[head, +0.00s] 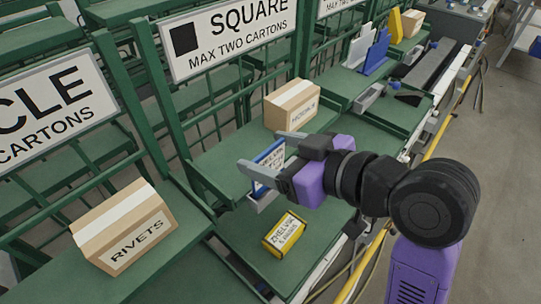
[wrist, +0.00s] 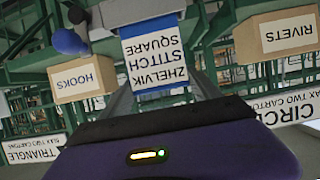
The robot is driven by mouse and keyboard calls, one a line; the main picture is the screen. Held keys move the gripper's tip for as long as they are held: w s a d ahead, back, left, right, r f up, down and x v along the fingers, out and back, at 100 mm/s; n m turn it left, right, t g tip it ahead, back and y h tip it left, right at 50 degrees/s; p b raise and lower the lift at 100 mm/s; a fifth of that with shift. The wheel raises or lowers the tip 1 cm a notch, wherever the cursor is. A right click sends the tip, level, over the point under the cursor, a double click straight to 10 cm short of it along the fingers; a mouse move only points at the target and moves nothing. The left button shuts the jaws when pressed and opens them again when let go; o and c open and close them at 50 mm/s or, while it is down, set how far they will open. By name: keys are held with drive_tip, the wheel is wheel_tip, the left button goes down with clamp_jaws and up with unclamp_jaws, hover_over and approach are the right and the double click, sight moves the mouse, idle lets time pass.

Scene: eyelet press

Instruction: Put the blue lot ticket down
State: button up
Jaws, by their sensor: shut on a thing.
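The blue lot ticket (head: 268,160) has a white label and is held between the fingers of my gripper (head: 264,155). In the wrist view the ticket (wrist: 155,55) shows upside down, reading ZHELVIK STITCH SQUARE. My gripper is shut on it, at the front edge of the green shelf (head: 228,150) under the SQUARE sign (head: 230,35). A small pale holder (head: 262,201) is just below the ticket at the shelf edge. I cannot tell whether the ticket touches it.
A carton (head: 292,104) stands on the shelf behind my gripper. A yellow box (head: 285,233) labelled ZHELVIK lies on the lower green surface in front. A RIVETS carton (head: 125,225) stands at left. Blue and white cards (head: 375,52) stand farther back.

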drive_tip(key=shift+f, duration=0.7)
drive_tip(key=shift+f, duration=0.1)
drive_tip(key=o, duration=1.3)
drive_tip(key=shift+o, duration=0.2)
drive_tip(key=shift+r, duration=0.25)
drive_tip(key=p+v, duration=0.3)
drive_tip(key=v, duration=0.9)
